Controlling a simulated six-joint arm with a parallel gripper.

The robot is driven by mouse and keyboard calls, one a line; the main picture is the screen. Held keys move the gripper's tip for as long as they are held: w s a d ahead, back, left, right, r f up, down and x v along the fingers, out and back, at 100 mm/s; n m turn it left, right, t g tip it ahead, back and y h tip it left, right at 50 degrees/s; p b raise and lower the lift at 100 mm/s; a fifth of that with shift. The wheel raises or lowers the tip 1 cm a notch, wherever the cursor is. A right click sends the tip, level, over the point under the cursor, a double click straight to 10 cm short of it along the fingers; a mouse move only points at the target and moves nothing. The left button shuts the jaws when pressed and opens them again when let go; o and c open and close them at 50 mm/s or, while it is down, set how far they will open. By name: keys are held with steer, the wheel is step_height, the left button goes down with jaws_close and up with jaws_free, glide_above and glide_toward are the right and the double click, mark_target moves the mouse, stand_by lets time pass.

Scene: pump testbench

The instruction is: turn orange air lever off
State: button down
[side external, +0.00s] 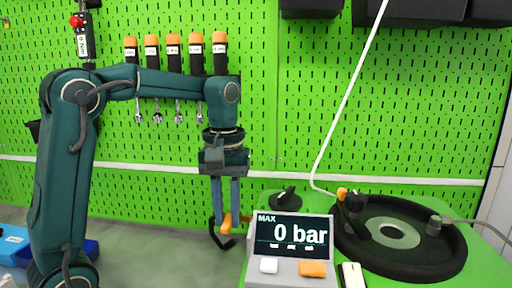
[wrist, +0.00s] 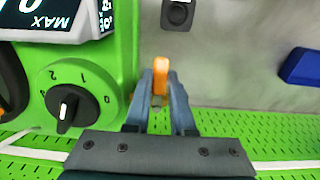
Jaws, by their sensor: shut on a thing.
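The orange air lever (side external: 227,224) is at the left side of the green pump bench (side external: 262,191), low beside the display box. My gripper (side external: 227,207) points straight down with its two fingers at the lever. In the wrist view my gripper (wrist: 161,92) has its fingertips on either side of the orange lever (wrist: 160,66), shut on it. The lever's base and pivot are mostly hidden by the fingers. The display (side external: 293,232) reads "0 bar" with "MAX" above.
A black dial (wrist: 67,106) with a white pointer sits close beside my fingers. The round black chamber (side external: 400,238) stands at the right. Several orange-topped tools (side external: 173,53) hang on the green pegboard behind. A blue bin (side external: 12,240) lies far left.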

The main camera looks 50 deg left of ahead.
mark_target(228, 221)
stand_by(0.4)
steer(key=c, duration=0.8)
jaws_free()
steer(key=shift+o, duration=0.2)
steer(key=shift+r, duration=2.6)
